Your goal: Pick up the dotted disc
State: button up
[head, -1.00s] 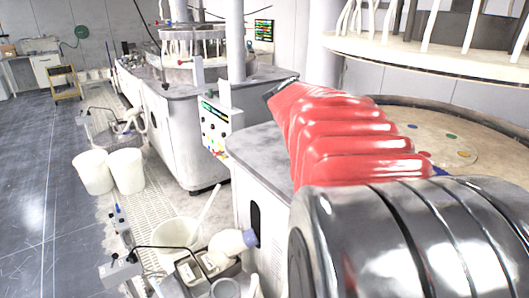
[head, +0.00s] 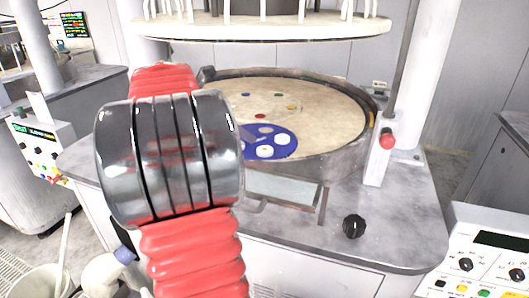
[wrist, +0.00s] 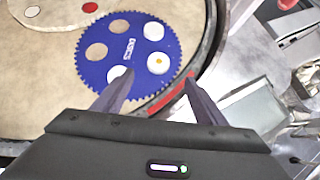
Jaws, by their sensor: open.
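The dotted disc (wrist: 158,63) is white with a small yellow dot at its middle. It sits in a hole of the blue toothed carrier (wrist: 137,50), which also shows in the head view (head: 284,130). My gripper (wrist: 158,76) is open and empty, its two dark fingers pointing towards the disc from below in the wrist view. The disc appears just beyond and between the fingertips; I cannot tell the height gap. A plain white disc (wrist: 154,31) sits above it in the picture. Another white disc (wrist: 117,73) is partly hidden by the left finger. Two holes are empty.
The carrier lies near the dark raised rim (head: 345,160) of the round beige platen (head: 320,100). Small coloured spots dot the platen. A white upper plate (head: 260,28) hangs above. A post with a red button (head: 387,139) stands to the right.

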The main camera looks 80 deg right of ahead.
send_near(265, 151)
jog(key=d+f, duration=0.1)
jog(key=s+d+f, duration=0.1)
jog(key=d, duration=0.1)
jog(key=shift+f, duration=0.1)
dwell(0.4)
